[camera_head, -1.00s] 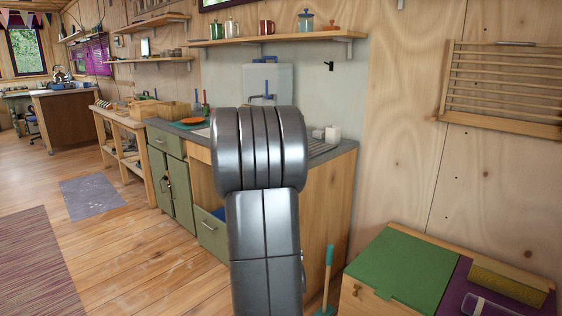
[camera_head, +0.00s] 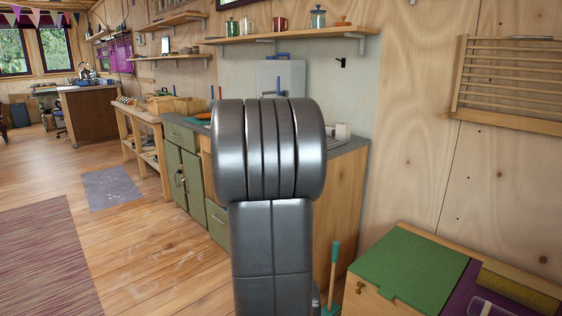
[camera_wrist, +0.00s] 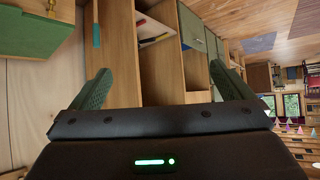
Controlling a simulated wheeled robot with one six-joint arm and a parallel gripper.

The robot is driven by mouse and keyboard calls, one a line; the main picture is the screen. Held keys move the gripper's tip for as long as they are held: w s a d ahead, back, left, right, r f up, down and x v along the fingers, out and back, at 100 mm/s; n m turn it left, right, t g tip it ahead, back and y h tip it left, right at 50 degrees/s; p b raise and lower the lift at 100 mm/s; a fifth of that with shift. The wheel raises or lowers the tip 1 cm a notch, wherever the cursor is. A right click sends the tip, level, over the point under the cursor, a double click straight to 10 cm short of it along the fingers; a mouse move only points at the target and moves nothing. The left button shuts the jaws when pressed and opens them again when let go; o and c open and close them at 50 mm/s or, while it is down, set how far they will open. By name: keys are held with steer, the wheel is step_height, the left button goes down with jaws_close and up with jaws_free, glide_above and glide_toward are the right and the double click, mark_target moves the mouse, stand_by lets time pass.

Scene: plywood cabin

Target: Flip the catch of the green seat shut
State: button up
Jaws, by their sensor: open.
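The green seat lid (camera_head: 408,265) lies flat on a wooden bench box at the lower right of the head view. A small brass-coloured catch (camera_head: 360,287) sits on the box's front face, below the lid's edge. Whether it is flipped up or down is too small to tell. In the wrist view the green seat (camera_wrist: 32,30) shows at the top left, with the catch (camera_wrist: 51,6) at the very top edge. My gripper (camera_wrist: 160,84) is open and empty, its two fingers wide apart, well away from the seat. In the head view my arm hides the gripper.
A purple seat section (camera_head: 470,290) with a yellow roll (camera_head: 519,287) adjoins the green seat. A teal-handled brush (camera_head: 333,265) stands between bench and kitchen cabinet (camera_head: 345,205). A slatted rack (camera_head: 512,85) hangs above the bench. The floor at left is clear apart from rugs.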

steer(key=shift+s+d+f, duration=0.25)
steer(key=shift+s+d, duration=0.05)
steer(key=shift+s, duration=0.15)
